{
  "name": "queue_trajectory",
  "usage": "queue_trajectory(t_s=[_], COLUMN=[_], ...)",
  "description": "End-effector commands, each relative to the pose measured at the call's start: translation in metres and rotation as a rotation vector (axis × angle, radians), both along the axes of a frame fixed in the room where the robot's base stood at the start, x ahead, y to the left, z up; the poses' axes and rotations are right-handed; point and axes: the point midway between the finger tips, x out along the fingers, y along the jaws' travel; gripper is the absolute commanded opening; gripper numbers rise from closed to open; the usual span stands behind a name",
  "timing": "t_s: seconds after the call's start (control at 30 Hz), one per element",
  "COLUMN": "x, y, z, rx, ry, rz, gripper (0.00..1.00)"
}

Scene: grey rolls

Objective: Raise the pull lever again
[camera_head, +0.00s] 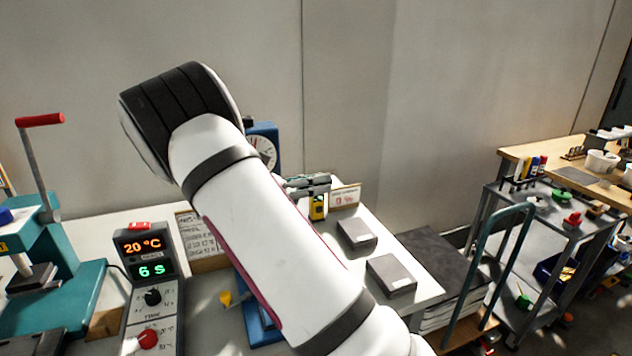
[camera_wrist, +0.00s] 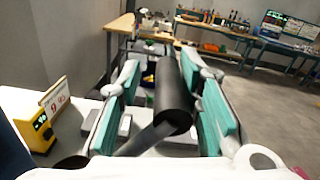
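The lever's black cylindrical grip (camera_wrist: 174,100) on a flat grey bar (camera_wrist: 150,138) shows in the wrist view, between the teal-padded fingers of my gripper (camera_wrist: 160,64). The fingers are apart on both sides of the grip, with a visible gap at the left one. My gripper is open around the grip, not closed on it. In the head view my white arm covers most of the blue machine with a round dial (camera_head: 262,148), and the lever is hidden there. Only a small grey-green part of my gripper (camera_head: 308,184) shows past the arm.
A teal press (camera_head: 75,293) with a raised red-handled lever (camera_head: 40,120) stands at left, beside a timer box (camera_head: 150,270). A yellow device (camera_head: 318,208), a sign card (camera_head: 345,196) and two grey blocks (camera_head: 391,274) are on the white table at right. A cart (camera_head: 540,235) stands beyond.

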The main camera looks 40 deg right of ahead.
Motion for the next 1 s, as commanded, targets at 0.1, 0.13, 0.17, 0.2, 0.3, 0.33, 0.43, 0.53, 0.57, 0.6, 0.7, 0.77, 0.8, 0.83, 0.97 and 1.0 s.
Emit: queue_trajectory(t_s=[0.1, 0.13, 0.17, 0.2, 0.3, 0.33, 0.43, 0.53, 0.57, 0.6, 0.7, 0.77, 0.8, 0.83, 0.97, 1.0], x=[-0.001, -0.001, -0.002, -0.002, -0.002, -0.002, 0.001, 0.005, 0.007, 0.009, 0.015, 0.018, 0.021, 0.022, 0.028, 0.029], y=[0.001, 0.001, 0.001, 0.001, 0.001, 0.001, 0.007, 0.02, 0.026, 0.033, 0.053, 0.065, 0.073, 0.078, 0.097, 0.102], z=[0.002, 0.002, 0.003, 0.003, 0.003, 0.003, 0.003, 0.002, 0.002, 0.001, 0.001, 0.0, 0.0, 0.0, 0.0, -0.001], rx=[-0.005, -0.005, -0.005, -0.006, -0.006, -0.006, -0.005, -0.004, -0.004, -0.003, -0.003, -0.002, -0.001, -0.001, -0.001, 0.0], ry=[0.0, 0.0, 0.0, 0.001, 0.001, 0.001, 0.0, 0.0, 0.001, 0.002, 0.001, 0.001, 0.001, 0.001, 0.001, 0.001], rz=[-0.004, -0.004, -0.005, -0.006, -0.006, -0.006, -0.004, -0.002, -0.001, -0.001, 0.0, -0.001, -0.001, -0.001, -0.002, -0.002], gripper=[0.4, 0.4, 0.4, 0.4, 0.4, 0.4, 0.4, 0.4, 0.4, 0.4, 0.4, 0.4, 0.4, 0.4, 0.4, 0.4])
